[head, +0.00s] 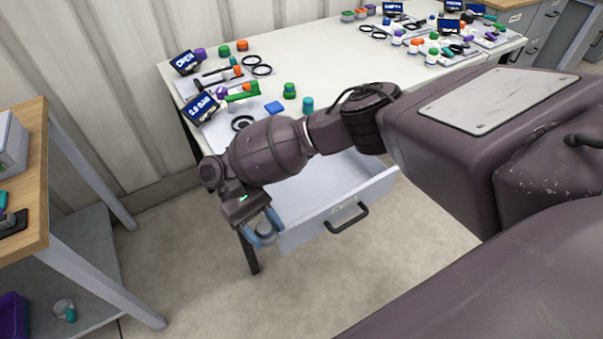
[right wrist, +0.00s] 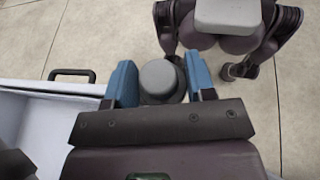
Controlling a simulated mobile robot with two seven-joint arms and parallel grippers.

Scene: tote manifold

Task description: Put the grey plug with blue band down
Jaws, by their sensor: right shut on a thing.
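The grey plug (right wrist: 158,77) is held between the two blue fingers of my right gripper (right wrist: 161,84). Its rounded grey top shows in the right wrist view; the blue band cannot be told apart there. In the head view my right gripper (head: 264,230) hangs at the front left corner of the open drawer, and the plug is mostly hidden by the fingers. The gripper appears to be just outside the drawer wall, over the floor. My left gripper cannot be made out.
The white drawer (head: 335,212) is pulled out under the white table (head: 330,55); its visible inside looks empty. Signs, rings and coloured plugs stand on the tabletop. A wooden bench (head: 30,170) with a grey lower shelf (head: 85,270) stands at left, with open floor between.

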